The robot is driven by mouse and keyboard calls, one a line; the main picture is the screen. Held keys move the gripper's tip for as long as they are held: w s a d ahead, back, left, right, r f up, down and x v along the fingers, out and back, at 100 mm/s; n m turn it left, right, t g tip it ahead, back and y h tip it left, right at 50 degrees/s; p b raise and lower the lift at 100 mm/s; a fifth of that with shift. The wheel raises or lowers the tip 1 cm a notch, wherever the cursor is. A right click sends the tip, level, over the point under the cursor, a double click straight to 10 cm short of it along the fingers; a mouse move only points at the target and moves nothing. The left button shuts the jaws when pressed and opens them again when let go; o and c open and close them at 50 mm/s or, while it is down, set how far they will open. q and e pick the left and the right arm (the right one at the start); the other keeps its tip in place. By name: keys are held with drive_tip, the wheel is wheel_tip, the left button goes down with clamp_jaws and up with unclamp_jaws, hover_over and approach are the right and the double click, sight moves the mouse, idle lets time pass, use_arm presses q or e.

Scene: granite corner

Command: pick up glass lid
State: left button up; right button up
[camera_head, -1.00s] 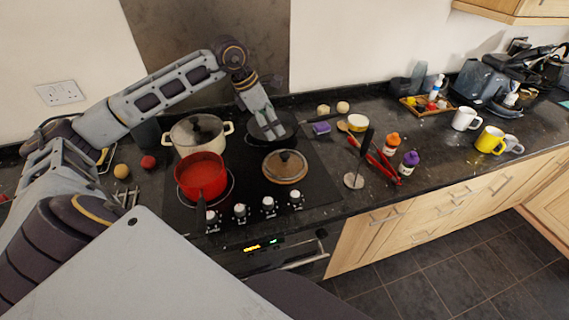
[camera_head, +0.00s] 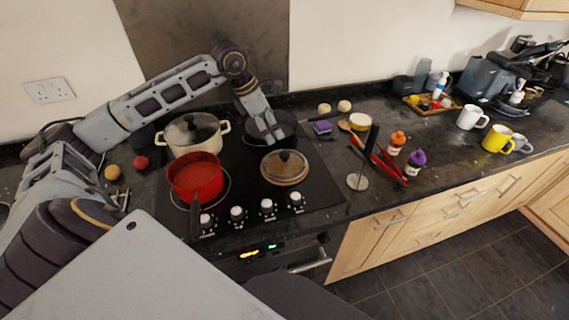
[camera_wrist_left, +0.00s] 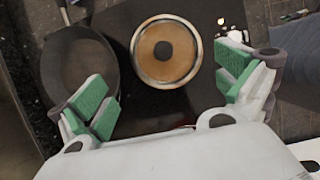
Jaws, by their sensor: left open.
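A round glass lid (camera_head: 284,168) with a steel rim and a dark knob lies at the front right of the black hob. It looks brownish through the glass. In the left wrist view the lid (camera_wrist_left: 162,68) is seen from above, ahead of and between the spread fingers. My left gripper (camera_head: 268,137) is open, above the hob by the dark frying pan, just behind the lid. Its green-padded fingers (camera_wrist_left: 168,88) hold nothing and appear apart from the lid. My right gripper does not show.
A dark frying pan (camera_head: 284,118) stands behind the lid. A red pot (camera_head: 195,180) and a cream pot with its own lid (camera_head: 190,150) stand left. A dark-handled utensil (camera_head: 358,182), red tongs (camera_head: 382,166) and bottles lie or stand to the right.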

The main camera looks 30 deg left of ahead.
use_arm(q)
hover_over(284, 154)
drive_tip(key=a, duration=0.1)
drive_tip(key=f, duration=0.4)
drive_tip(key=s+f+p, duration=0.1)
drive_tip(key=f, duration=0.1)
drive_tip(key=shift+a+f, duration=0.1)
drive_tip(key=shift+f, duration=0.15)
drive_tip(key=shift+w+f, duration=0.15)
drive_tip(key=shift+f, duration=0.55)
drive_tip(key=x, duration=0.1)
drive_tip(key=p+x, duration=0.1)
drive_tip(key=shift+f, duration=0.35)
drive_tip(key=shift+d+f, duration=0.25)
drive_tip(key=shift+f, duration=0.1)
drive_tip(key=shift+w+d+f, duration=0.1)
drive_tip(key=shift+d+f, duration=0.05)
drive_tip(key=shift+f, duration=0.55)
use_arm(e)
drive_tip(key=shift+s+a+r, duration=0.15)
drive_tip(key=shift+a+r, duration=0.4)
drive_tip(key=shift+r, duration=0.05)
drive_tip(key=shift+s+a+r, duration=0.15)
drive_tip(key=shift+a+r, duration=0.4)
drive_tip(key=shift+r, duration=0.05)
